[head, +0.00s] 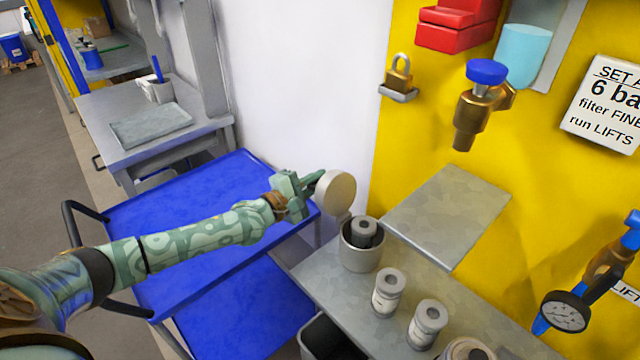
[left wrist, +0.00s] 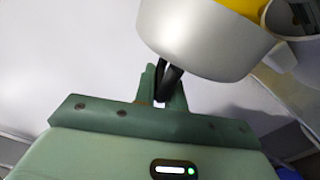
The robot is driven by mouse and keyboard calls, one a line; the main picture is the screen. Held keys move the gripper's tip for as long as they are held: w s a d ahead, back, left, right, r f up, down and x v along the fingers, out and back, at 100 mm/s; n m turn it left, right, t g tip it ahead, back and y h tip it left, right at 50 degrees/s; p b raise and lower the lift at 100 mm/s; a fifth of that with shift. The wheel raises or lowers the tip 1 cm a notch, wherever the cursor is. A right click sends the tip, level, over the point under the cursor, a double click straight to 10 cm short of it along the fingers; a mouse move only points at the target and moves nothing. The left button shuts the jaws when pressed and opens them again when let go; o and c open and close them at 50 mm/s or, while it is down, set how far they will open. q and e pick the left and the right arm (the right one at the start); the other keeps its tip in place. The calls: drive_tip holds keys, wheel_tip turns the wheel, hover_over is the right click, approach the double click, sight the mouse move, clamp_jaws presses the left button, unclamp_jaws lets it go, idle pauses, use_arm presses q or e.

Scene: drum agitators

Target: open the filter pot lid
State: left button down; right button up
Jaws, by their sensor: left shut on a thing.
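The filter pot (head: 361,258) is a grey cylinder at the left end of the grey bench. Its top is open and a dark grey filter cartridge (head: 364,230) shows inside. The round pale lid (head: 338,194) is off the pot's mouth, tilted on edge, up and left of the rim. My left gripper (head: 316,186) is shut on the lid's dark handle; in the left wrist view the handle (left wrist: 168,82) lies between the fingers, below the lid (left wrist: 205,45). I cannot tell whether the lid touches the pot. My right gripper is not in view.
Several grey filter cartridges (head: 388,292) stand on the bench (head: 325,280) right of the pot. A grey shelf plate (head: 450,215) juts from the yellow panel (head: 545,200) behind. A brass valve (head: 475,110) hangs above. The blue cart (head: 180,200) under my arm is clear.

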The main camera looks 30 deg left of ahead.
use_arm(q)
drive_tip(key=shift+a+f, duration=0.1)
drive_tip(key=shift+f, duration=0.2)
idle(0.4)
drive_tip(key=c, duration=1.5)
unclamp_jaws()
drive_tip(key=p+v, duration=0.2)
drive_tip(key=v, duration=1.4)
drive_tip(key=shift+s, duration=0.1)
